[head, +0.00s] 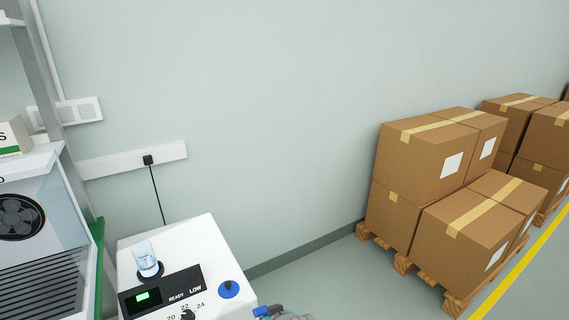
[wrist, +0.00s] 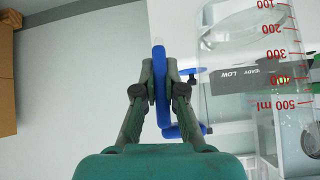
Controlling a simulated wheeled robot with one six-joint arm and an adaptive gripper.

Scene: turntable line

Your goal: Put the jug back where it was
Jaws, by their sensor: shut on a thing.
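The jug (wrist: 235,85) is clear, with red marks that run from 100 at the top of the wrist view down to 500 ml. It fills the right of that view, partly cut off. My gripper (wrist: 160,78) is shut on its blue handle (wrist: 160,105), with one finger on each side. Whether the jug holds any liquid is not clear. In the head view, a small blue part (head: 262,311) shows at the bottom edge beside a grey piece; the rest is out of frame.
A white device (head: 185,233) with a dark READY/LOW panel and a blue knob (head: 229,289) stands at lower left. A small clear vessel (head: 147,260) stands on it. A cabinet with a fan (head: 20,217) is at far left. Cartons (head: 425,160) on pallets stand right; floor between is open.

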